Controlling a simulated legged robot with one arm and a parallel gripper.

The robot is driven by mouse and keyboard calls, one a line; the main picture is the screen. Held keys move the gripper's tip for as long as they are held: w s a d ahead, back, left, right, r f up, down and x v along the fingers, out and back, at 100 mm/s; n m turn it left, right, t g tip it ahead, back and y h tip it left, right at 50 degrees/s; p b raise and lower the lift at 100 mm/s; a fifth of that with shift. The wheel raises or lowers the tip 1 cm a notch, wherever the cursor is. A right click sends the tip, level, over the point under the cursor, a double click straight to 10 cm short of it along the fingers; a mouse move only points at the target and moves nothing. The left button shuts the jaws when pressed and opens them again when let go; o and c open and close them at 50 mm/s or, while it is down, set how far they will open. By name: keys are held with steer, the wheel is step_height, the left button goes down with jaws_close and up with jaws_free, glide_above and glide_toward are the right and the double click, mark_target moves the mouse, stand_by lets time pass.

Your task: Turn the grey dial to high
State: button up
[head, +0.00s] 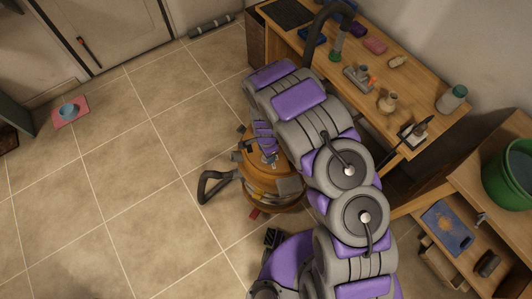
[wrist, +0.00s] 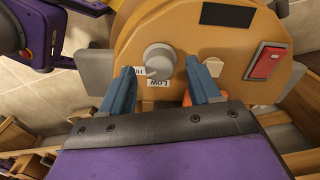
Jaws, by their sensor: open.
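The grey dial (wrist: 160,60) is a round knob on the flat face of an orange machine (wrist: 205,42) in the wrist view. Its pointer direction is not clear. Upside-down labels are beside it, one like HI (wrist: 138,72) and one like LOW (wrist: 158,84), partly covered. My gripper (wrist: 160,67) is open, with one blue finger to each side of the dial's near edge. I cannot tell whether either finger touches it. In the head view my gripper (head: 264,143) is over the orange machine (head: 246,166), and the dial is hidden.
A red rocker switch (wrist: 267,62) and a black panel (wrist: 228,14) are on the same face. A black hose handle (head: 205,187) sticks out left of the machine. A wooden workbench (head: 425,85) with bottles and tools stands right of my arm. The tiled floor at left is mostly clear.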

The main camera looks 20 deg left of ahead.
step_height(320, 180, up, 16)
steer(key=p, duration=0.3)
steer(key=shift+a+f, duration=0.15)
steer(key=shift+f, duration=0.1)
steer(key=shift+w, duration=0.1)
steer(key=s+d+r+n, duration=0.2)
steer(key=s+d+r, duration=0.1)
steer(key=d+r, duration=0.6)
steer(key=s+d+r+n, duration=0.1)
steer(key=s+d+r, duration=0.1)
steer(key=d+r, duration=0.65)
steer(key=s+d+r+n, duration=0.2)
steer(key=s+d+r, duration=0.1)
steer(key=s, duration=0.4)
steer(key=s+d+r+n+g, duration=0.1)
steer(key=s+d+r+n, duration=0.1)
steer(key=s+r, duration=0.3)
steer(key=s+d+r+n, duration=0.2)
steer(key=s+d+r, duration=0.2)
steer(key=s, duration=0.6)
steer(key=shift+s+d+r+g, duration=0.15)
steer(key=shift+d+r+g, duration=0.15)
steer(key=shift+g, duration=0.1)
